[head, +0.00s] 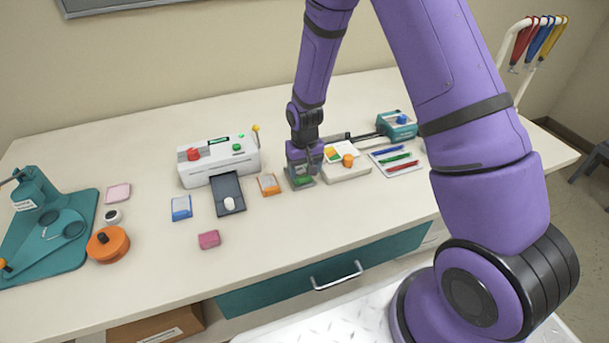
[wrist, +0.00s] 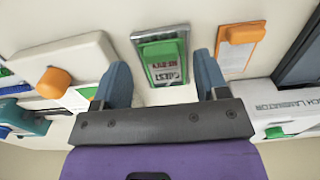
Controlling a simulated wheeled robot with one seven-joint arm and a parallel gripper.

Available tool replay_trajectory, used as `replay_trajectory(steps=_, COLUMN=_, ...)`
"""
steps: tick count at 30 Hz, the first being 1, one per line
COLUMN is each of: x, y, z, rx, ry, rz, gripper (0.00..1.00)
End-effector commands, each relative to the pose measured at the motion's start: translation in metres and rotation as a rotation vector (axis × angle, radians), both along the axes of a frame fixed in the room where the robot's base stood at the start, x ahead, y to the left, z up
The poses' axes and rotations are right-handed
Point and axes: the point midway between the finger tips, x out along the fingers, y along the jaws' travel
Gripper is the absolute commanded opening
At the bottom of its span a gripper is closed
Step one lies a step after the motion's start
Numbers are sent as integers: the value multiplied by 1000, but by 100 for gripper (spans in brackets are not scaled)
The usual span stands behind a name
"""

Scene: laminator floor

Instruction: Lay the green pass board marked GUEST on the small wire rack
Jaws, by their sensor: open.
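In the head view the board (head: 303,181) is partly hidden by my gripper (head: 303,168). My gripper (wrist: 161,66) is open, its fingers on either side of the board's lettered end, with gaps between them and the board. I cannot clearly pick out the small wire rack in either view.
An orange board (head: 269,185) lies close left of the gripper, with the laminator (head: 218,160) and a dark tray (head: 228,194) beyond. A white block with an orange knob (head: 347,161) and a pen tray (head: 396,161) stand to the right.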

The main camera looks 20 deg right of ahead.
Motion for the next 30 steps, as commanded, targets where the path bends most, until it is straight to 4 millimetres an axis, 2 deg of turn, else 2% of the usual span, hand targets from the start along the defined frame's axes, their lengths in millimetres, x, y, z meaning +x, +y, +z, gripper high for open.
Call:
replay_trajectory(steps=1, x=1, y=0, z=11, rx=1, ry=-5, rz=0, gripper=67)
replay_trajectory(steps=6, x=1, y=0, z=43, rx=1, ry=-5, rz=0, gripper=67)
replay_trajectory(steps=12, x=1, y=0, z=72, rx=0, ry=-3, rz=0, gripper=67)
replay_trajectory(steps=25, x=-1, y=-1, z=96, rx=0, ry=-9, rz=-1, gripper=67)
replay_trajectory(steps=28, x=-5, y=-5, z=118, rx=1, ry=-29, rz=-1, gripper=67)
replay_trajectory(steps=30, x=-10, y=-8, z=141, rx=2, ry=-50, rz=-1, gripper=67)
